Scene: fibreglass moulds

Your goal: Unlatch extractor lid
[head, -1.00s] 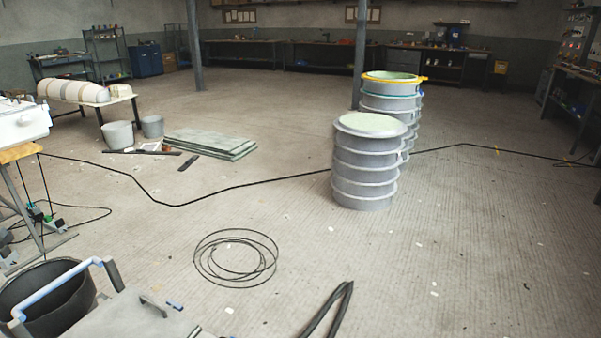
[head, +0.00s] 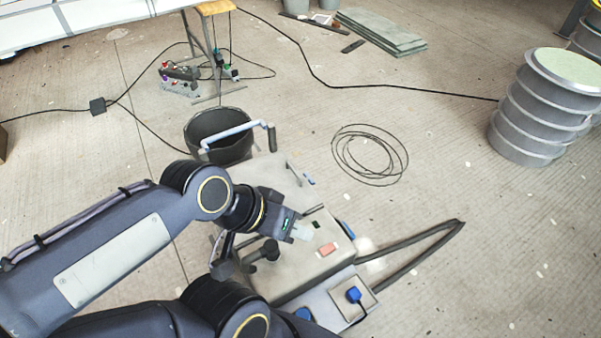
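The extractor is the pale grey box (head: 275,180) low in the middle of the head view. Its top carries a small red part (head: 327,249) and a bent handle-like bar. A blue clip-like part (head: 347,229) sits at its right edge; I cannot tell whether it is a latch or how it is set. The lid looks flat and down. My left gripper (head: 303,230) is over the extractor's top, its pale tip pointing right, short of the red part. Its finger gap is not clear. My arm hides the extractor's left and near parts. My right gripper is not seen.
A black bucket (head: 217,124) with a pale blue handle stands behind the extractor. A black hose (head: 420,243) loops out to the right. A coiled cable (head: 370,155) lies on the floor. Grey ribbed drums (head: 543,110) stand at right. The floor between is mostly clear.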

